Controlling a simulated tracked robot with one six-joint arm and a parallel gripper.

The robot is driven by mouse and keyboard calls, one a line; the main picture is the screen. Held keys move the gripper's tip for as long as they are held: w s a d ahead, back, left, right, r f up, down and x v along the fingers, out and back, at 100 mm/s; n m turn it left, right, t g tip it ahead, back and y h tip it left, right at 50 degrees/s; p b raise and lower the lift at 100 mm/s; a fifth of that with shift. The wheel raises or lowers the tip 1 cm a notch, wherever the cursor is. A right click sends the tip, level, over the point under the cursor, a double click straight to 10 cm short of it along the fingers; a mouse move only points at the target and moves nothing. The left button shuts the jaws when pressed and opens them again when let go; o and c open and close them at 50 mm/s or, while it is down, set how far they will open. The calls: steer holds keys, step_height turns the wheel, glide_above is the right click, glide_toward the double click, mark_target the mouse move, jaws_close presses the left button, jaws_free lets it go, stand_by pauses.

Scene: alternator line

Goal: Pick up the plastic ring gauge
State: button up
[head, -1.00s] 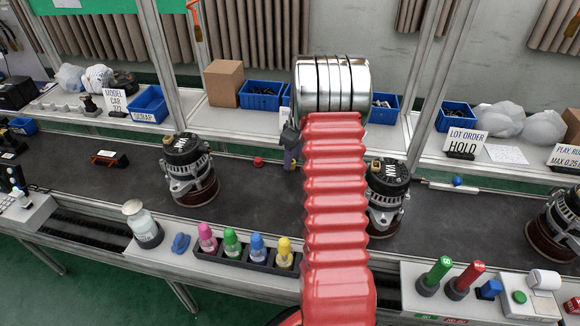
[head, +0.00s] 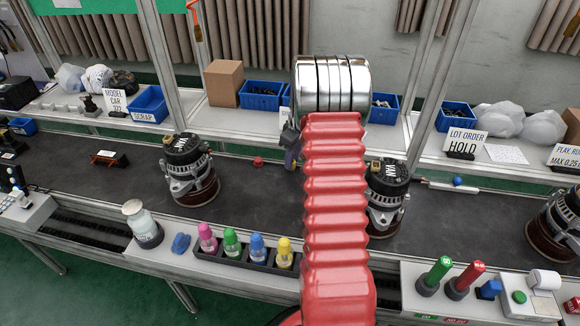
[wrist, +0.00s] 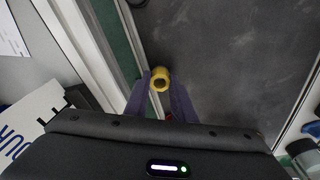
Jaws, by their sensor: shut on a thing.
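The plastic ring gauge (wrist: 160,79) is a small yellow ring with a dark hole, seen between my fingertips in the wrist view. My gripper (wrist: 159,82) has two purple fingers, one on each side of the ring, shut on it. In the head view my gripper (head: 292,158) shows only in part behind my red arm sleeve, above the far side of the dark belt. The ring is hidden there. I cannot tell how high it is above the belt.
Alternators stand on the dark belt on the left (head: 190,165), right beside my arm (head: 385,195) and at far right (head: 560,225). A small red knob (head: 258,162) is left of my gripper. Blue bins (head: 262,95) line the back shelf. Coloured bottles (head: 256,247) stand in front.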

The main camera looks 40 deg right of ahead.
step_height(320, 180, up, 10)
stand_by(0.8)
stand_by(0.3)
